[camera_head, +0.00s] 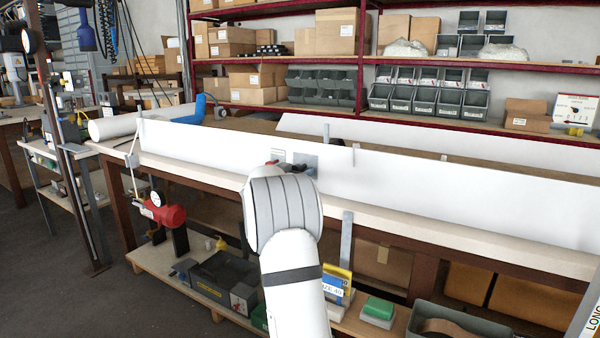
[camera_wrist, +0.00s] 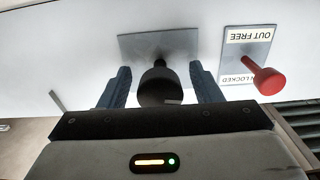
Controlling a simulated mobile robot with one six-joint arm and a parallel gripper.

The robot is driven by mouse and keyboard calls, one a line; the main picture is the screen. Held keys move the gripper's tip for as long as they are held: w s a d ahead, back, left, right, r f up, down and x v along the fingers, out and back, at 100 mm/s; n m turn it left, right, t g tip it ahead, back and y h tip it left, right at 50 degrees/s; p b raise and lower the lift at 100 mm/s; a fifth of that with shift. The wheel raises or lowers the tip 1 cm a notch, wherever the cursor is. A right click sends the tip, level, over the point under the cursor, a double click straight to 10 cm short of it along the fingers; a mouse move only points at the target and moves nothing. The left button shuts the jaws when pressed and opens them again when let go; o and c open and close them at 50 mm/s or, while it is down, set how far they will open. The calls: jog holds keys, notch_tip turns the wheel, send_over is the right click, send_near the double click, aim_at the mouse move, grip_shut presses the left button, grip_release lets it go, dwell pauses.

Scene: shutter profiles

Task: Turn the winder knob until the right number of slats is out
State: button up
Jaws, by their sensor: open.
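In the wrist view my gripper (camera_wrist: 160,88) is open, with one blue-grey finger on each side of a black round knob (camera_wrist: 158,84). The fingers look apart from the knob. The knob sits on a grey plate (camera_wrist: 132,46) on the long white panel (camera_wrist: 60,50). In the head view my white arm hides the knob and most of my gripper; the grey plate (camera_head: 303,160) shows just beyond it. Beside the knob, a red-handled lever (camera_wrist: 268,80) stands on a label plate (camera_wrist: 248,48) reading "OUT FREE" and "LOCKED", upside down. I see no slats that I can count.
The white panel (camera_head: 450,195) runs along the bench (camera_head: 400,225). A white roll (camera_head: 115,126) lies at the bench's left end. A red tool (camera_head: 165,212) hangs in front. A lower shelf holds bins and a green-topped box (camera_head: 379,308). A dial box (camera_head: 575,109) stands back right.

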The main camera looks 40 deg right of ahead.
jog(key=shift+w+d, duration=0.2)
jog(key=shift+d, duration=0.3)
jog(key=c, duration=1)
